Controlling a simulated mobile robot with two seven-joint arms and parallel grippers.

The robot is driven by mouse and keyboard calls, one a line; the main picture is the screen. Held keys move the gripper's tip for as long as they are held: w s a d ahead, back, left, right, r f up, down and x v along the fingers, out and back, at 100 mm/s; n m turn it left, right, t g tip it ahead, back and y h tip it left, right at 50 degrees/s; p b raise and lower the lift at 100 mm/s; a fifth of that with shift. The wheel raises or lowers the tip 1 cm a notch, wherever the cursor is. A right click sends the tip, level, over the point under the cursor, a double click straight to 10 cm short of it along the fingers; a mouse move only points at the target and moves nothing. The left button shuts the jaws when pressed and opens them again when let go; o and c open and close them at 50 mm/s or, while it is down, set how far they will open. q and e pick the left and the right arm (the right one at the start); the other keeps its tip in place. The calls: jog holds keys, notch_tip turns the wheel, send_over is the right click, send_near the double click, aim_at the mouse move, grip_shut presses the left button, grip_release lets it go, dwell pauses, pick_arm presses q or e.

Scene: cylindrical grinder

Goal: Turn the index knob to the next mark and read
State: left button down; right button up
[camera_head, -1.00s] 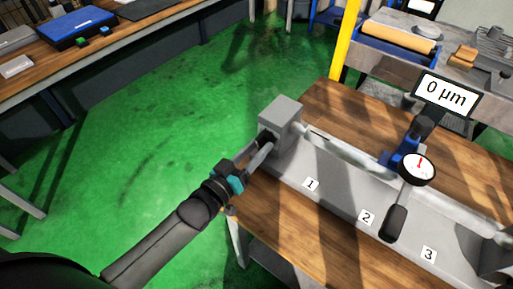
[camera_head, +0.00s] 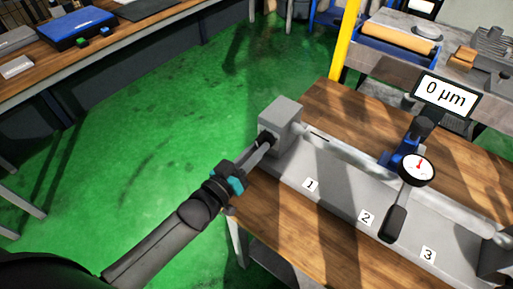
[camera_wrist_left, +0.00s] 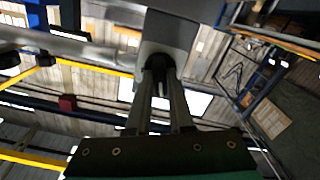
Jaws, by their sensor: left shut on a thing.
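The grey headstock block (camera_head: 281,118) stands at the left end of the grinder bed. The dark index knob (camera_head: 268,137) is on the block's near left face, mostly hidden by my fingers. My left gripper (camera_head: 265,141) is shut on the knob. In the left wrist view, the two fingers (camera_wrist_left: 160,75) reach up to the dark knob under the grey block (camera_wrist_left: 168,35). The round dial gauge (camera_head: 417,168) has a red needle pointing about straight up. The display (camera_head: 446,93) reads 0 µm. My right gripper is not in view.
The grey bed (camera_head: 340,185) carries labels 1, 2 and 3. A long light shaft (camera_head: 345,152) runs along it. A dark handle (camera_head: 396,222) hangs below the dial. Green floor is open at left. A yellow post (camera_head: 345,45) stands behind the wooden table.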

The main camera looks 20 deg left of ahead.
pick_arm(q)
jog(key=shift+m+p, duration=1.5)
jog(key=shift+m, duration=2.7)
jog(key=c, duration=0.8)
grip_release()
jog(key=v, duration=1.5)
jog(key=shift+p, duration=0.35)
